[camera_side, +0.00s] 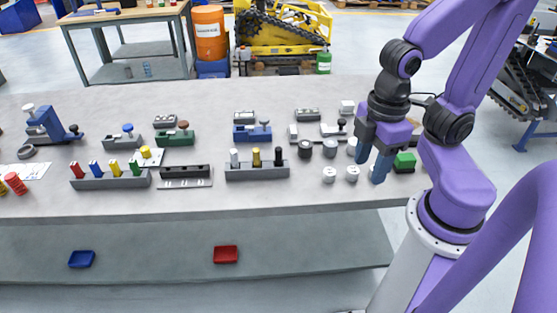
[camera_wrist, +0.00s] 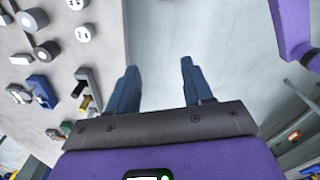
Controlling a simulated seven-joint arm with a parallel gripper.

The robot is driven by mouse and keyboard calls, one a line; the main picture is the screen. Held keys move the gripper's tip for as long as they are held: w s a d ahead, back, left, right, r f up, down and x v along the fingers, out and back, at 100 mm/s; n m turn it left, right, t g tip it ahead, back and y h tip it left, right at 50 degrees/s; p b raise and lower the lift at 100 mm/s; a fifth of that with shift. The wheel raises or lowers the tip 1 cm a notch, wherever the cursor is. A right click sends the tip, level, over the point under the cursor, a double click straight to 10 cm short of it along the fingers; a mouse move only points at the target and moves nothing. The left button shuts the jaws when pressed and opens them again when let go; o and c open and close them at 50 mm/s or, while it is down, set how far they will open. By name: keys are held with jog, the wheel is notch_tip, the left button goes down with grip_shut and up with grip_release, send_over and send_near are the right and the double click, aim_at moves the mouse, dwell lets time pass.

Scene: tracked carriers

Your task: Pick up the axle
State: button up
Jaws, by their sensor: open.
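I cannot tell for sure which piece is the axle. A grey rack (camera_side: 257,172) at the middle of the bench holds a silver peg (camera_side: 234,158), a gold peg (camera_side: 257,157) and a black peg (camera_side: 278,156), all upright. The gold peg (camera_wrist: 86,103) also shows left of my fingers in the wrist view. My gripper (camera_side: 370,170) hangs over the right part of the bench, to the right of this rack. Its blue fingers (camera_wrist: 158,66) are apart, with nothing between them.
White round pieces (camera_side: 329,174) and dark round pieces (camera_side: 305,149) stand near my gripper. A green block (camera_side: 405,160) is just right of it. Another rack (camera_side: 110,180) holds coloured pegs at the left. The bench's front strip is clear.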

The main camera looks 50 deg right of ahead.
jog(key=w+a+r+m, duration=0.2)
jog(key=w+m, duration=0.5)
jog(key=m, duration=0.2)
jog(key=r+m, duration=0.2)
jog(key=m, duration=2.3)
send_over(279, 149)
jog(key=f, duration=1.2)
jog(key=shift+a+f, duration=0.25)
jog(key=shift+a, duration=0.05)
jog(key=shift+w+d+f, duration=0.1)
jog(key=shift+d+f, duration=0.1)
jog(key=shift+f, duration=1.15)
jog(key=shift+d+f, duration=0.15)
jog(key=shift+f, duration=1.15)
grip_shut()
